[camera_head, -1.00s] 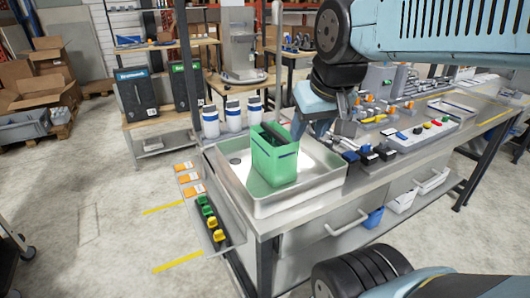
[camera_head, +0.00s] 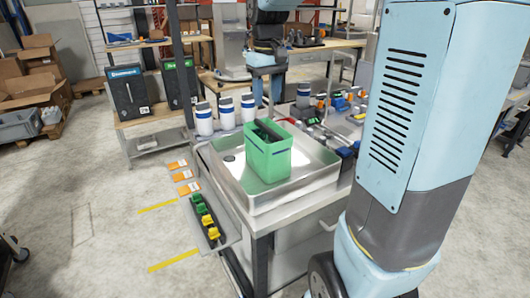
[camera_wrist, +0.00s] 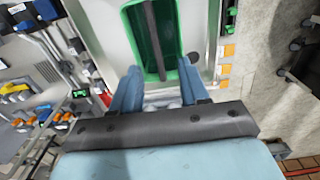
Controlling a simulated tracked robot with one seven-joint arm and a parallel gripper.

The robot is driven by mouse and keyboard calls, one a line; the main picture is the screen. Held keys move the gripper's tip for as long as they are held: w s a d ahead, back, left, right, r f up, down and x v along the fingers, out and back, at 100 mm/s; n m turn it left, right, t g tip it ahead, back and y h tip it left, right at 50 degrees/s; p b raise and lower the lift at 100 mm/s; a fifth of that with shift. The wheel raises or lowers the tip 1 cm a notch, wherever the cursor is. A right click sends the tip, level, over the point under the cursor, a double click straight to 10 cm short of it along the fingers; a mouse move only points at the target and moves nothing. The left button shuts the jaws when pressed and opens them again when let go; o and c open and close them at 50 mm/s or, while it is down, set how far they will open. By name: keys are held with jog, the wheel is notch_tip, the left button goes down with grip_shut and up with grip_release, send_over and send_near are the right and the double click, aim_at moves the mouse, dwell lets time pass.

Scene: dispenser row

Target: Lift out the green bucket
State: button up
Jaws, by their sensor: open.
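The green bucket (camera_head: 268,158) stands upright in a shallow metal basin (camera_head: 292,196) at the near end of the bench. A dark bar, seemingly its handle, crosses its open top. My gripper (camera_head: 267,92) hangs behind the bucket in the head view, pointing down. The wrist view shows the bucket (camera_wrist: 173,38) from above, with its near rim between the spread blue fingertips of my gripper (camera_wrist: 160,70). The fingers are open and hold nothing. Whether they touch the bucket, I cannot tell.
White bottles (camera_head: 227,113) with grey caps stand in a row behind the basin. A side ledge (camera_head: 207,222) carries green and yellow pieces. Orange cards (camera_head: 183,176) lie along the basin's left side. Small parts crowd the bench right of the basin.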

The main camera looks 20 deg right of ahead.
aim_at(268, 127)
jog(key=shift+w+f, duration=0.3)
jog(key=shift+f, duration=0.25)
notch_tip(268, 127, down, 8)
jog(key=shift+f, duration=0.1)
jog(key=shift+w+d+f, duration=0.1)
jog(key=shift+d+f, duration=0.05)
jog(key=shift+f, duration=1.05)
jog(key=shift+w+d+f, duration=0.1)
jog(key=shift+d+f, duration=0.05)
jog(key=shift+f, duration=1.05)
jog(key=shift+c, duration=0.3)
grip_shut()
jog(key=shift+r, duration=0.1)
